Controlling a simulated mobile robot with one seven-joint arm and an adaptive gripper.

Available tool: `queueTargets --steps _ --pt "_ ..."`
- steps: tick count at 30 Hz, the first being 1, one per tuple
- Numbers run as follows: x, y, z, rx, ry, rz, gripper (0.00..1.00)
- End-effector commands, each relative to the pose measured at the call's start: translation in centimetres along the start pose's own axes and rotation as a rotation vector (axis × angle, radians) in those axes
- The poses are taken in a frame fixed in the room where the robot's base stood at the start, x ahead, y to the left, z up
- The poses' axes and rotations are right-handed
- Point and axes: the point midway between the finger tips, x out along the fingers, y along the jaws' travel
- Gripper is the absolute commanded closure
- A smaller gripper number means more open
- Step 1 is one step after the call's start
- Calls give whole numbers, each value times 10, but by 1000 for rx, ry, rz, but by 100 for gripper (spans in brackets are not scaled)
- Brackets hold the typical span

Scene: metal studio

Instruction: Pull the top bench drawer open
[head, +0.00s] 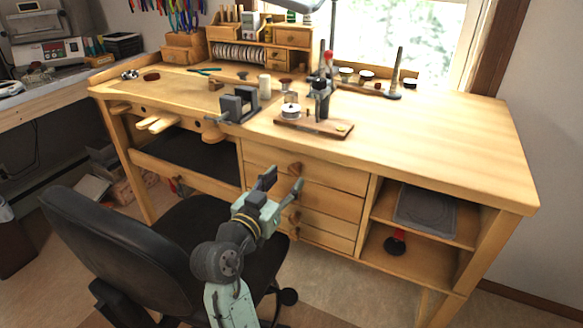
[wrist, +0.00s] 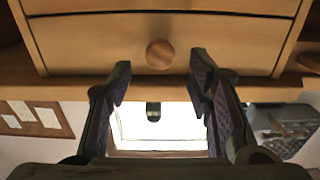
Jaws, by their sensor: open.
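The top bench drawer (head: 335,181) is the uppermost of a stack of wooden drawers under the bench, and its front looks flush with the bench. Its round wooden knob (head: 295,169) shows just above my gripper (head: 281,183). In the wrist view, which looks upside down, the knob (wrist: 160,54) sits on the drawer front (wrist: 90,48), centred between the two fingertips and slightly beyond them. My gripper (wrist: 160,72) is open there, with a finger to each side of the knob. I see no contact between fingers and knob; the exact gap in depth is unclear.
A black office chair (head: 105,250) stands close to my arm on the left. Lower drawers (head: 325,222) sit below, with an open shelf (head: 405,250) to their right. Tools and a small stand (head: 320,125) are on the bench top (head: 430,135).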

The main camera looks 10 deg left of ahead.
Motion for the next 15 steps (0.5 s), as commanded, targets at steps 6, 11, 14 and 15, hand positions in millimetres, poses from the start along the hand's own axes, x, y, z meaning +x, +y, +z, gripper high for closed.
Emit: queueTargets --steps 6,11,14,15 --pt "32 0 -2 0 0 2 53" --pt "41 0 0 1 -1 0 53" --pt "43 0 0 1 0 -1 53" --pt "43 0 0 1 0 -1 53"
